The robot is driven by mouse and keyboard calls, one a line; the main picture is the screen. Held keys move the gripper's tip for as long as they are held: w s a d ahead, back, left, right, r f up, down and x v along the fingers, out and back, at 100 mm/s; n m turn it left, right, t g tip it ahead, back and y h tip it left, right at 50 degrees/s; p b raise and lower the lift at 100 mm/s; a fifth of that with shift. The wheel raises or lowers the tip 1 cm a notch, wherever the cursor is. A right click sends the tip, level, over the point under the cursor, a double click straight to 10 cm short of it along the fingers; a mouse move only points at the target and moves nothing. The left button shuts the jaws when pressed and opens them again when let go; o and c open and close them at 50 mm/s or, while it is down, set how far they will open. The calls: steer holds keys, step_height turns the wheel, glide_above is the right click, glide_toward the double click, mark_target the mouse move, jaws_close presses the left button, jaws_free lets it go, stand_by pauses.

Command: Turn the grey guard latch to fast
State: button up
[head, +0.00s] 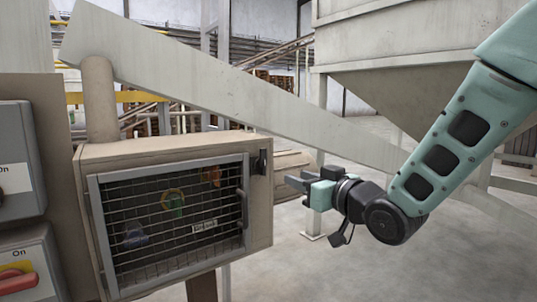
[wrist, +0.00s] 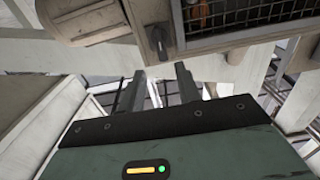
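The guard latch (head: 262,161) is a small dark grey piece on the front of the beige box (head: 258,215), just right of the mesh guard door (head: 170,222). It looks roughly upright in the head view. The latch also shows in the wrist view (wrist: 157,40), beyond the fingertips and roughly in line with the gap between them. My gripper (head: 299,179) is to the right of the box, apart from the latch. In the wrist view its two fingers (wrist: 161,73) stand apart with nothing between them.
The guard door has a dark vertical handle (head: 243,208) near its right edge. Grey switch boxes (head: 18,160) stand at the far left, one with a red handle (head: 18,280). A slanting pale beam (head: 210,90) runs above the box. Open floor (head: 350,262) lies to the right.

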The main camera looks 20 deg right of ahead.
mark_target(265, 166)
steer(key=p+x, duration=0.4)
steer(key=x, duration=0.8)
steer(key=shift+w+a+f+p, duration=0.15)
steer(key=shift+w+p, duration=0.15)
steer(key=shift+w, duration=0.05)
jaws_close()
